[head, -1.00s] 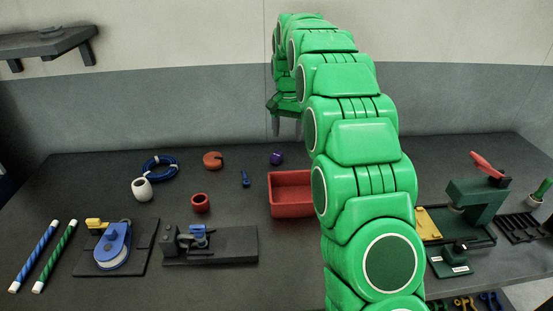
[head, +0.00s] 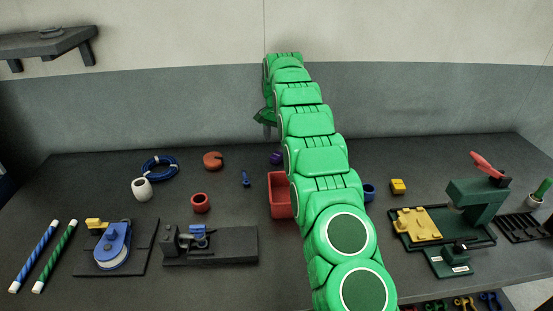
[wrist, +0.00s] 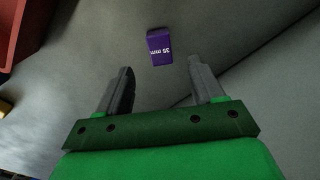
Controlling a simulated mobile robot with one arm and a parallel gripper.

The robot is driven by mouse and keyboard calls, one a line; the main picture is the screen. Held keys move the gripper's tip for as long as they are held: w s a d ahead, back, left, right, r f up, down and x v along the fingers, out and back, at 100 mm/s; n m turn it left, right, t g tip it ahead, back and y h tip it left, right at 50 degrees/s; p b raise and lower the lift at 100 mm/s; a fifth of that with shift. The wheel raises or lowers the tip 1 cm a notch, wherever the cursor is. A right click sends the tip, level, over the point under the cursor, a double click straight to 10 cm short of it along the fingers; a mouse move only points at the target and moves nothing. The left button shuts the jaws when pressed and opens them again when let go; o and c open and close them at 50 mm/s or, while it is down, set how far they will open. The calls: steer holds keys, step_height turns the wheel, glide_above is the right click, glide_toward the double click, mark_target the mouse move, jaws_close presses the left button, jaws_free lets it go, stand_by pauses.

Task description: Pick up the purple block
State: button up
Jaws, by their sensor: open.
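The purple block (wrist: 159,46) lies on the dark table in the wrist view, with white "35 mm" lettering on it. It sits beyond my fingertips, roughly in line with the gap between them, and nothing touches it. In the head view the purple block (head: 276,158) shows at the back of the table, partly covered by my green arm. My gripper (wrist: 161,80) is open and empty, its two grey fingers apart. In the head view my gripper (head: 264,117) is mostly hidden behind the arm, at the upper left of it, above the block.
A red bin (head: 280,195) stands in front of the block, partly behind my arm; its wall also shows in the wrist view (wrist: 22,38). An orange-red round piece (head: 213,161) and a small blue part (head: 245,178) lie left of the block. The back wall is close behind.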

mark_target(277, 155)
steer(key=shift+f, duration=3.85)
steer(key=shift+c, duration=0.5)
steer(key=c, duration=1)
